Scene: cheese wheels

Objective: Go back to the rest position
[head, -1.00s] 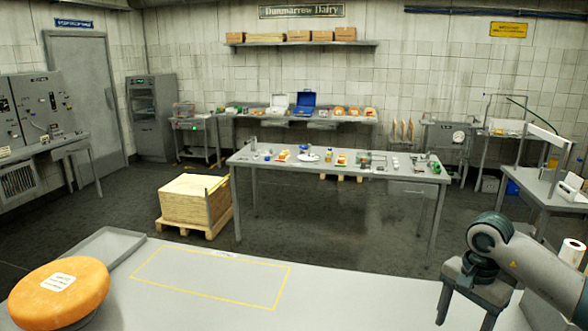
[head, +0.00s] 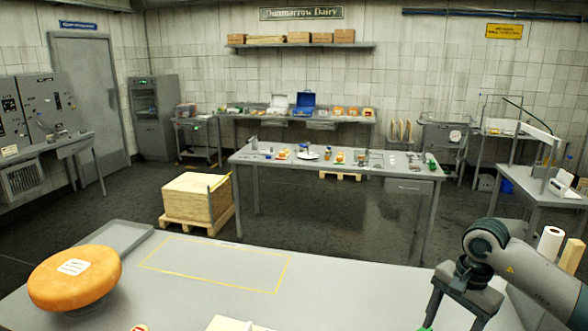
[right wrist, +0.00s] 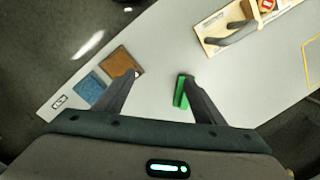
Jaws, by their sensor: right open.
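My right gripper (head: 458,316) hangs over the right part of the near table (head: 340,290) in the head view, jaws apart. In the right wrist view its two fingers (right wrist: 158,82) are spread with only bare tabletop between them. A green object (right wrist: 181,91) lies beside the right-hand fingertip; I cannot tell if they touch. My left gripper is not in view. An orange cheese wheel (head: 75,283) with a white label sits at the table's left, beside a grey tray (head: 128,236).
A yellow outline (head: 215,265) marks a bare table area. The right wrist view shows a brown pad (right wrist: 120,63), a blue pad (right wrist: 88,89) and a wooden board (right wrist: 228,44) with dark-handled tools. A paper roll (head: 550,244) stands right. A pallet crate (head: 197,198) is on the floor beyond.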

